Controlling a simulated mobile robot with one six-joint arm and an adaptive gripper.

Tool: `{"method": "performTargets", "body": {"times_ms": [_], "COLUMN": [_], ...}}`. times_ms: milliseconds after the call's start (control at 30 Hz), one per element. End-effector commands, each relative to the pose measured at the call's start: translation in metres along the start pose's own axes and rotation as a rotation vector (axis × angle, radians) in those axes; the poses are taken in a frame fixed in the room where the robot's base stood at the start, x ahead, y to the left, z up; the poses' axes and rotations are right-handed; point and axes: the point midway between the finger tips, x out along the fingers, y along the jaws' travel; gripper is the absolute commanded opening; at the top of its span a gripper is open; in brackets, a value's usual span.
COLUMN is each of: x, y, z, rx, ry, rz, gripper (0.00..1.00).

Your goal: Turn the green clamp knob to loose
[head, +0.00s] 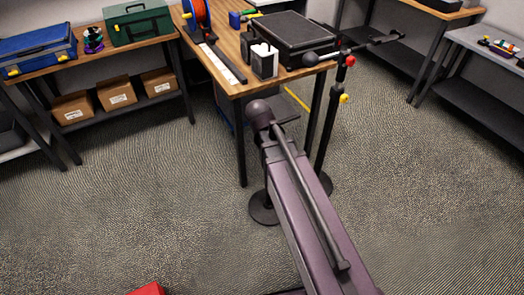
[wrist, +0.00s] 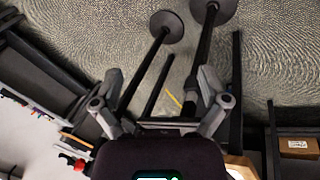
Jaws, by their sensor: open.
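I cannot make out a green clamp knob in either view. A black stand (head: 329,125) beside the wooden table carries a red knob (head: 350,61), a yellow knob (head: 344,98) and a dark horizontal bar (head: 375,43). My gripper (wrist: 160,92) is open and empty in the wrist view, its fingers wide apart. Dark poles and two round bases (wrist: 166,26) show beyond the fingers. In the head view my arm reaches up toward the table and covers part of the stands; I cannot make out the fingers there.
The wooden table (head: 225,82) holds a black case (head: 288,38), a red cable reel (head: 196,14) and small boxes. A left shelf bears a green toolbox (head: 138,22), a blue case (head: 36,52) and cardboard boxes (head: 116,92).

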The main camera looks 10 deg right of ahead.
Motion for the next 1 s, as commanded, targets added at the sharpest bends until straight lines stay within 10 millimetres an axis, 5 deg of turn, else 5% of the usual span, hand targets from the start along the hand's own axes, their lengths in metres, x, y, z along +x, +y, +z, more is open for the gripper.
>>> {"method": "performTargets", "body": {"times_ms": [33, 300, 1000], "x": [0.018, 0.054, 0.119], "y": [-0.01, -0.032, -0.109], "z": [-0.006, -0.031, -0.09], "rx": [0.021, 0.155, 0.513], "ry": [0.012, 0.099, 0.467], "rz": [0.028, 0.18, 0.473], "gripper": [0.94, 0.94, 0.94]}}
